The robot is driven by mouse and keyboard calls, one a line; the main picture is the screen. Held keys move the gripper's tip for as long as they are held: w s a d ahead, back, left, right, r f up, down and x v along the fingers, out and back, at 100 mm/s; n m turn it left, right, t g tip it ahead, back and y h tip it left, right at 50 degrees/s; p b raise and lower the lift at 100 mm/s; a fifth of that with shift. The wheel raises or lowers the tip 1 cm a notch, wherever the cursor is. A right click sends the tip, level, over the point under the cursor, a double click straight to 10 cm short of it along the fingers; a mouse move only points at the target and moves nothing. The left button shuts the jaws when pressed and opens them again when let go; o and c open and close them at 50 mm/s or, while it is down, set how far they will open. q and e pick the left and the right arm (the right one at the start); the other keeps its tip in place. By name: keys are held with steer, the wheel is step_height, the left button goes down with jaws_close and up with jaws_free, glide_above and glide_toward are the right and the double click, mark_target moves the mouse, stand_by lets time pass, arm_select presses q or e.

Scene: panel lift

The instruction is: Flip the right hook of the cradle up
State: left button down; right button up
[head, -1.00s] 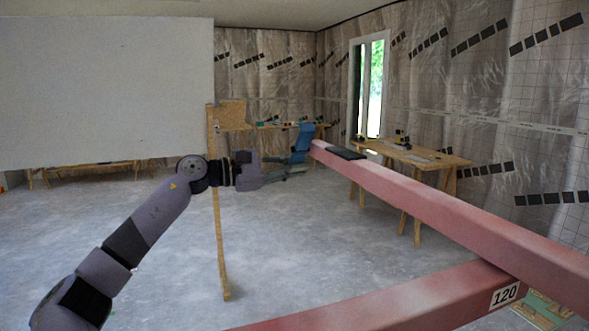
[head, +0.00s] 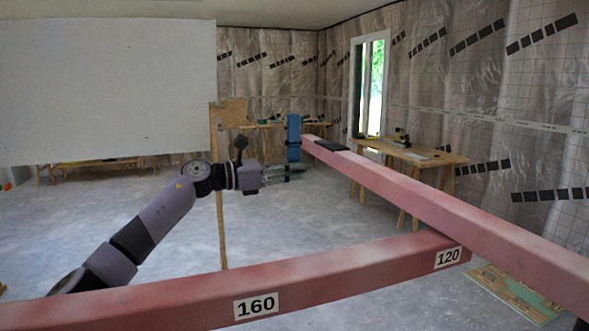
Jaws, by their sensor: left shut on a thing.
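The cradle shows as red beams (head: 400,185), one running from the right foreground to the far middle and one crossing the front. At the far end of the long beam stands a blue hook (head: 293,137), upright. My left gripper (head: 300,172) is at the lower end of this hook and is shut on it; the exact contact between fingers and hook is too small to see. My right gripper is out of view.
The front beam bears labels 160 (head: 256,305) and 120 (head: 448,257) and crosses below my left arm. A large white panel (head: 100,90) is at upper left. A wooden worktable (head: 420,155) stands beyond the beam. The grey floor between is mostly clear.

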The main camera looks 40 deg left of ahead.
arm_select(q)
steer(key=shift+d, duration=0.1)
stand_by(0.5)
steer(key=c, duration=1.6)
jaws_free()
steer(key=shift+c, duration=0.2)
steer(key=shift+s, duration=0.2)
steer(key=v, duration=1.2)
steer(key=shift+w, duration=0.15)
